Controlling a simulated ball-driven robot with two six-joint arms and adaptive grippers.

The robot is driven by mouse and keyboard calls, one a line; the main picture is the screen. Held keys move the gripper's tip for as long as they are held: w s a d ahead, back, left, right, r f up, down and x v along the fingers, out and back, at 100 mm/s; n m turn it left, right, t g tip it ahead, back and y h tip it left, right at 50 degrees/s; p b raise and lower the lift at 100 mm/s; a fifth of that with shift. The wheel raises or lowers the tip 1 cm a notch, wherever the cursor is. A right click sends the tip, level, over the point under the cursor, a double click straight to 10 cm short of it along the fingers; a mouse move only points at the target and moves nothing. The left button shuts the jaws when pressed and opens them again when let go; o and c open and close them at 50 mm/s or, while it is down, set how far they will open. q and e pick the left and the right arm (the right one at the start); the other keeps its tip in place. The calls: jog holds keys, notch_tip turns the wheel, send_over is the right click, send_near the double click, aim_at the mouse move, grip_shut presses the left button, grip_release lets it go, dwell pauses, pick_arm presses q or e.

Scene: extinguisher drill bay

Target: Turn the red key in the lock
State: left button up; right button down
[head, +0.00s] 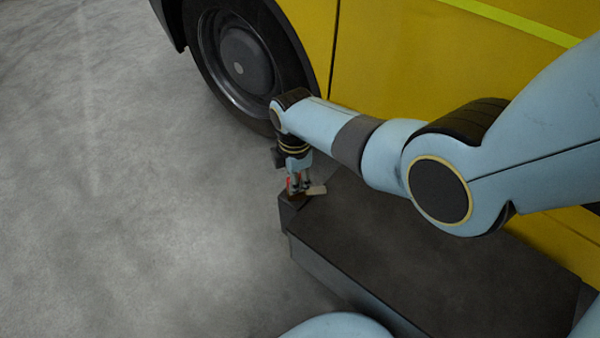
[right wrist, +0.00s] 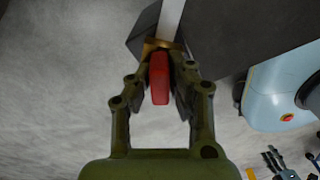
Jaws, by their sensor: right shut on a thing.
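The red key (right wrist: 159,78) stands between the fingers of my right gripper (right wrist: 160,88) in the right wrist view. The brass-coloured lock (right wrist: 160,46) shows at the key's far end; the key's tip is hidden there. In the head view only a sliver of the key's red (head: 289,184) shows beside the fingers. Grey finger-like parts at the lower right of the wrist view look like my left gripper (right wrist: 280,164); their opening is unclear.
The dark box (head: 400,255) has a wide, bare top. A pale strip (right wrist: 170,18) runs from the lock. A yellow vehicle (head: 410,60) with a black wheel (head: 238,58) stands behind. The grey floor at left is clear.

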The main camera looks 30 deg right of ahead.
jog(key=n, duration=0.3)
jog(key=shift+p, duration=0.35)
jog(key=n, duration=0.4)
jog(key=shift+n+p, duration=0.3)
jog(key=c, duration=1.2)
grip_release()
jog(key=shift+o, duration=0.2)
notch_tip(320, 180, up, 12)
jog(key=shift+s+f, duration=0.1)
